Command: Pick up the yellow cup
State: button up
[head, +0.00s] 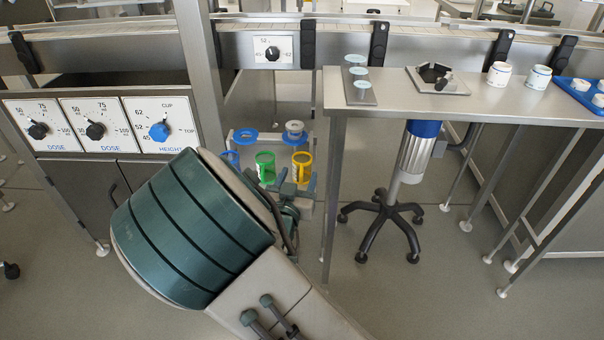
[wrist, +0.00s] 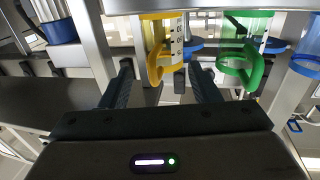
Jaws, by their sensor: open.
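The yellow cup (head: 302,166) stands in a low rack beside the green one, partly behind my arm in the head view. In the wrist view the yellow cup (wrist: 157,33) shows near the top middle, with its looped handle towards my gripper. My gripper (wrist: 161,66) is open, one finger on each side of the handle in that picture. Nothing is gripped, and I cannot tell whether the fingers touch the cup. In the head view my gripper (head: 292,190) is small and partly hidden by my arm, just in front of the cups.
A green cup (head: 265,167) and a blue cup (head: 231,158) share the rack. Blue rings (head: 245,136) lie behind them. A steel table (head: 415,98) with white cups stands right, its leg close to the rack. Dial panels (head: 95,128) stand left.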

jog(key=shift+x, duration=1.4)
jog(key=c, duration=1.1)
